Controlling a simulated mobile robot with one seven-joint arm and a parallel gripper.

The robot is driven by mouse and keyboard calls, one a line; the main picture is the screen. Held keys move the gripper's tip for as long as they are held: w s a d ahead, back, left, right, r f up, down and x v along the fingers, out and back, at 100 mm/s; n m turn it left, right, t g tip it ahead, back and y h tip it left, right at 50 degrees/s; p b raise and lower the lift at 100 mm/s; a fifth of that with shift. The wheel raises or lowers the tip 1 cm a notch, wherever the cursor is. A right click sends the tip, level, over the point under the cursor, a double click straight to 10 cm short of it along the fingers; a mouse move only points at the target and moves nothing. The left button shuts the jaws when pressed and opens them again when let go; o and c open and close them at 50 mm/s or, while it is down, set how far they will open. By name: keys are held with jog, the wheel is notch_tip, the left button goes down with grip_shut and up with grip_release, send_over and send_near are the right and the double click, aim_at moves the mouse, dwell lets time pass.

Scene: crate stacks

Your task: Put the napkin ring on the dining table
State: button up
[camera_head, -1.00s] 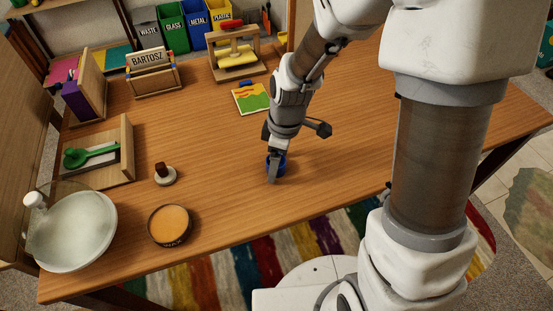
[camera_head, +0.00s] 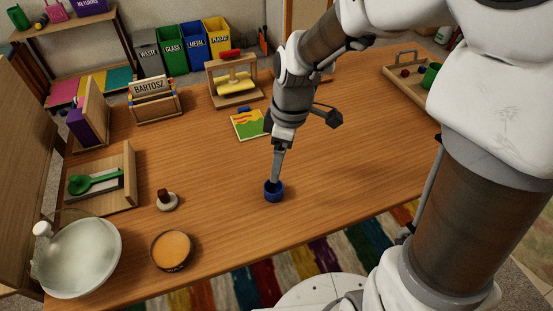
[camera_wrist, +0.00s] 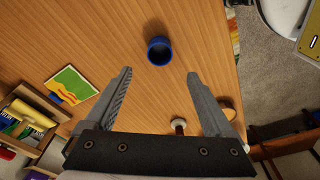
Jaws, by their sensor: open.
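The blue napkin ring (camera_head: 274,197) rests on the wooden dining table (camera_head: 340,155), near its front edge, with its round opening facing up. My gripper (camera_head: 276,176) points down at the ring in the head view, its fingertips close above or behind it. In the wrist view the ring (camera_wrist: 159,62) lies just beyond the two fingertips, roughly centred between them. My gripper (camera_wrist: 160,74) is spread open there, with nothing between its fingers. The exact gap between fingertips and ring cannot be told.
A stone-and-wood stamp-like piece (camera_head: 167,201), a round orange-topped dish (camera_head: 172,251) and a glass bowl (camera_head: 78,258) stand to the left. A colourful card (camera_head: 249,125) lies behind the gripper. A wooden tray (camera_head: 405,87) is at the back right. The table's right middle is clear.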

jog(key=s+d+r+m+t, duration=0.2)
jog(key=s+d+r+m, duration=0.2)
jog(key=s+r+m, duration=0.2)
jog(key=s+d+r+m+t+h, duration=0.1)
jog(key=s+d+r+m+t, duration=0.2)
jog(key=s+d+r+m, duration=0.2)
notch_tip(320, 180, up, 4)
jog(key=s+m, duration=0.1)
jog(key=m, duration=0.2)
jog(key=shift+d, duration=0.2)
jog(key=shift+f, duration=0.1)
notch_tip(320, 180, up, 12)
jog(key=p, duration=1.2)
